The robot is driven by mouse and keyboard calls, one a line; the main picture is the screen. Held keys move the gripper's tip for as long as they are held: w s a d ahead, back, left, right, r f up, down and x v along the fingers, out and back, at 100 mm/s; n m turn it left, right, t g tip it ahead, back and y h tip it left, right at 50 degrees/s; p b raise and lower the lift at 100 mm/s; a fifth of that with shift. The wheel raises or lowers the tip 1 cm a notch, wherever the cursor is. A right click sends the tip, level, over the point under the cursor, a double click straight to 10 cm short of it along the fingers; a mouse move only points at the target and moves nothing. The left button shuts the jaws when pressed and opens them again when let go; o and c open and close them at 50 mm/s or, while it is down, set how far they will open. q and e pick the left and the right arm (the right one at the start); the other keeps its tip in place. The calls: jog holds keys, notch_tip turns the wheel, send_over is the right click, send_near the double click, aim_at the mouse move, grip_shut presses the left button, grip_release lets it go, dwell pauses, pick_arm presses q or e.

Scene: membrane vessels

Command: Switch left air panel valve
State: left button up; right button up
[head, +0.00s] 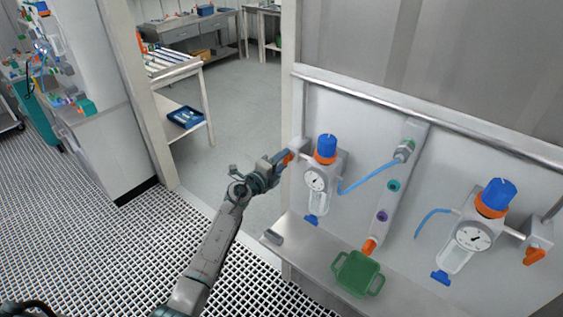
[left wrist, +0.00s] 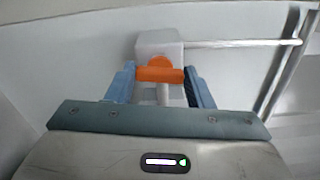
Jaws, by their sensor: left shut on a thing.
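The left air panel valve has an orange handle (head: 288,158) on a pale block at the left edge of the panel, beside the left regulator (head: 317,178) with its blue knob. In the left wrist view the orange handle (left wrist: 160,74) lies crosswise in front of the white valve block (left wrist: 160,45). My left gripper (head: 281,160) is at this handle, and its blue fingers stand on either side of it in the left wrist view (left wrist: 160,85). It is shut on the handle. My right gripper is not in view.
A right regulator (head: 475,232) with its own orange valve handle (head: 534,256) is at the far right. A manifold with coloured ports (head: 393,185) stands between them. A green tray (head: 357,275) sits on the ledge below. Open floor lies left of the panel.

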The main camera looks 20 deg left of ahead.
pick_arm(q)
jog(key=o, duration=1)
jog(key=shift+s, duration=0.1)
jog(key=b+v, duration=0.1)
jog(key=v, duration=0.9)
jog(key=shift+s, duration=0.3)
jog(key=shift+a, duration=0.2)
